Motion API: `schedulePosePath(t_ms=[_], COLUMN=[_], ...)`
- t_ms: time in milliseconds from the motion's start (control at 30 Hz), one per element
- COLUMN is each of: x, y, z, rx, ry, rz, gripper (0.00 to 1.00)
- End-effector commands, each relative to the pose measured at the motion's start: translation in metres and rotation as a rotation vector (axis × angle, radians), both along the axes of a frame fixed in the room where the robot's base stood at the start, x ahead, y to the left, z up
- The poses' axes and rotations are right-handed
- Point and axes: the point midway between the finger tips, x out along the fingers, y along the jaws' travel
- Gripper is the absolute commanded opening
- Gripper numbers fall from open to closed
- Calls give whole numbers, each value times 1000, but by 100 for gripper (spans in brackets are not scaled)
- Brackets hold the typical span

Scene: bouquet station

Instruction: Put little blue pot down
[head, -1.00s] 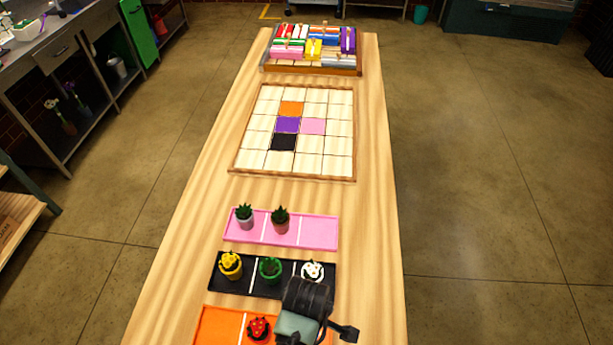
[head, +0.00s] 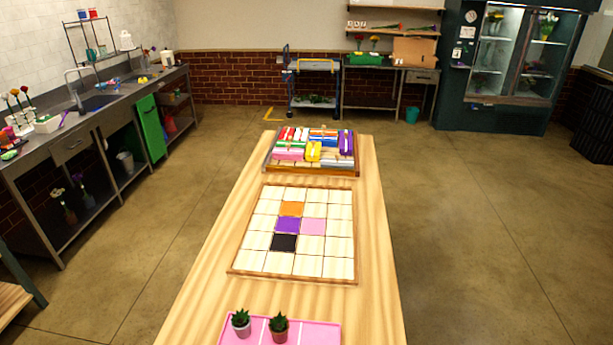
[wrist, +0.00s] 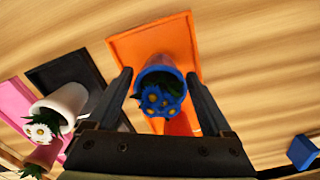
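The little blue pot (wrist: 160,68) with dark blue flowers (wrist: 160,101) is in the wrist view, over the orange tray (wrist: 122,50). My gripper (wrist: 160,72) has one finger on each side of the pot, very close to its wall. Whether the fingers press on it or stand slightly apart is unclear. The pot appears low and roughly upright at the tray, but its base is hidden, so I cannot tell if it touches. My gripper and the orange tray are outside the head view now.
A white-flowered pot (wrist: 62,106) stands on the black tray (wrist: 74,68) beside the orange one. The pink tray (head: 312,334) holds two green plants. A grid board (head: 340,268) and a box of coloured blocks (head: 312,169) lie farther along the table. A blue object (wrist: 302,152) shows at right in the wrist view.

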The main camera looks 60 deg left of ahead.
Motion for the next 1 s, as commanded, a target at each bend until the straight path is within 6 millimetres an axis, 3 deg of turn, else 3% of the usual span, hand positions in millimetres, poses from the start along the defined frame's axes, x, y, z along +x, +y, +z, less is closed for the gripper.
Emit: schedulePosePath(t_ms=[467, 1000], x=[0, 1], y=[0, 1], z=[8, 103], rx=[0, 1], ry=[1, -3], rz=[0, 0], gripper=[98, 98])
